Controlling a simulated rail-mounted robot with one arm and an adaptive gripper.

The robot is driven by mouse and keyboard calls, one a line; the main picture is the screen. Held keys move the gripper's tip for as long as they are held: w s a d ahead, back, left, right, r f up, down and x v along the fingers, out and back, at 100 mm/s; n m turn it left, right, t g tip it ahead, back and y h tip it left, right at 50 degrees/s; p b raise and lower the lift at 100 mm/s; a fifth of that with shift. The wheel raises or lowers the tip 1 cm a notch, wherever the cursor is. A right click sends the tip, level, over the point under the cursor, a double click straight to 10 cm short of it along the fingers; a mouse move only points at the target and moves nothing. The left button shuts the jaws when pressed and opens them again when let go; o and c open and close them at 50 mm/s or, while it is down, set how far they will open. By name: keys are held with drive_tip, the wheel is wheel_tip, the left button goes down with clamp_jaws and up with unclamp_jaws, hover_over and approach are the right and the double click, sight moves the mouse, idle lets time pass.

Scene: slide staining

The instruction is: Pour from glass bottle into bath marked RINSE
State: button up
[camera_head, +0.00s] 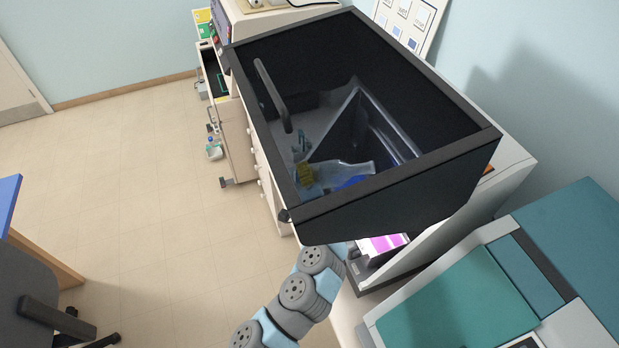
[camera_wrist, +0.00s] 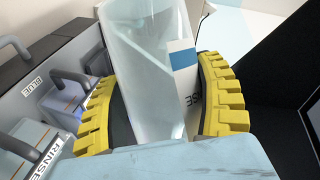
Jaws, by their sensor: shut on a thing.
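My gripper (camera_wrist: 155,78) has yellow ridged pads on both sides of a clear, whitish glass bottle (camera_wrist: 150,50) and is shut on it. In the head view, the bottle (camera_head: 346,172) leans well over inside the dark hood, with my gripper (camera_head: 307,174) at its left end. The bath marked RINSE (camera_wrist: 46,158) shows only in part at the lower left of the wrist view, left of my gripper. The bottle's mouth and any liquid level cannot be made out. A white label with a blue patch (camera_wrist: 183,57) and letters ending in "SE" shows at the bottle's right side.
A bath marked BLUE (camera_wrist: 32,83) and other handled containers stand left of the bottle. The dark-framed hood (camera_head: 390,190) surrounds my gripper, its rim close to my arm. A teal-topped machine (camera_head: 460,305) stands at the right.

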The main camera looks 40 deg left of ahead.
drive_tip(key=shift+s+a+f+m+y+b, duration=0.2)
drive_tip(key=shift+a+f+m+y+b, duration=0.25)
drive_tip(key=shift+m+b, duration=0.65)
idle(1.6)
drive_tip(key=shift+f+y+b, duration=0.35)
drive_tip(key=shift+b, duration=0.6)
idle(0.6)
drive_tip(key=shift+m+y, duration=0.3)
drive_tip(key=shift+m, duration=0.5)
drive_tip(key=shift+f+b, duration=2)
drive_tip(key=shift+b, duration=0.15)
idle(0.8)
